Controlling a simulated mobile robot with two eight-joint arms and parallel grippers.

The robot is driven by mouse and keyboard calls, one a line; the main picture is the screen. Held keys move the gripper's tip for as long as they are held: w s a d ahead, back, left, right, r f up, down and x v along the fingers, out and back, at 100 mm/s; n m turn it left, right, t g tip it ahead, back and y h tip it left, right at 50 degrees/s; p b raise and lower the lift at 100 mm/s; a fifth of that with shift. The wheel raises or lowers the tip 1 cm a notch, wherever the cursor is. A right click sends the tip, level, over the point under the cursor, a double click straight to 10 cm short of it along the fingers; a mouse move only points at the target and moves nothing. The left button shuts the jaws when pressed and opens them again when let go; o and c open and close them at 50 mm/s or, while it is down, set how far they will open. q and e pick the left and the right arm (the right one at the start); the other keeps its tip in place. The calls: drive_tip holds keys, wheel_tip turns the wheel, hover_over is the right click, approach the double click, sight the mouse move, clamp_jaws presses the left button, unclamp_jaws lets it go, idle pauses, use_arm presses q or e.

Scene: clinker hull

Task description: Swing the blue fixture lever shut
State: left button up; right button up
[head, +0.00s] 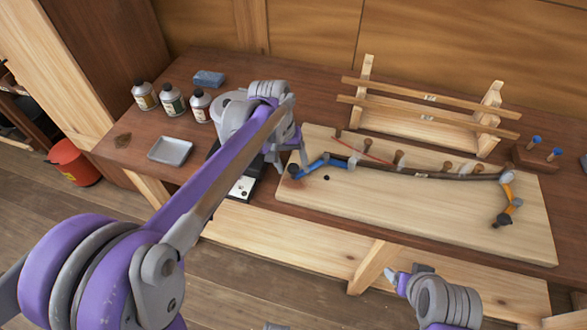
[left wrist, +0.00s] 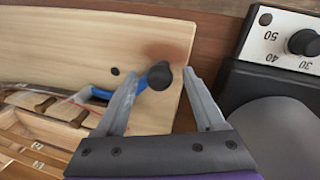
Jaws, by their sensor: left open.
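The blue fixture lever (head: 311,167) sits at the left end of the pale wooden board (head: 420,222), with its dark round knob (head: 294,171) toward the board's left edge. In the left wrist view the blue lever (left wrist: 143,82) and its dark knob (left wrist: 160,75) show between my fingertips. My left gripper (left wrist: 163,80) is open around the knob; I cannot tell whether either finger touches it. In the head view my left gripper (head: 290,155) is partly hidden by its own wrist. My right gripper (head: 407,272) is low at the right, near the table's front edge, apart from the lever.
A wooden rack (head: 430,102) stands behind. A box with a dial panel (left wrist: 285,40) is close beside the left gripper. Bottles (head: 173,99) and a grey tray (head: 170,150) stand left.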

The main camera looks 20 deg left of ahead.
use_arm(q)
drive_tip(key=shift+d+f, duration=0.15)
drive_tip(key=shift+f, duration=0.8)
drive_tip(key=shift+c, duration=0.3)
clamp_jaws()
idle(0.5)
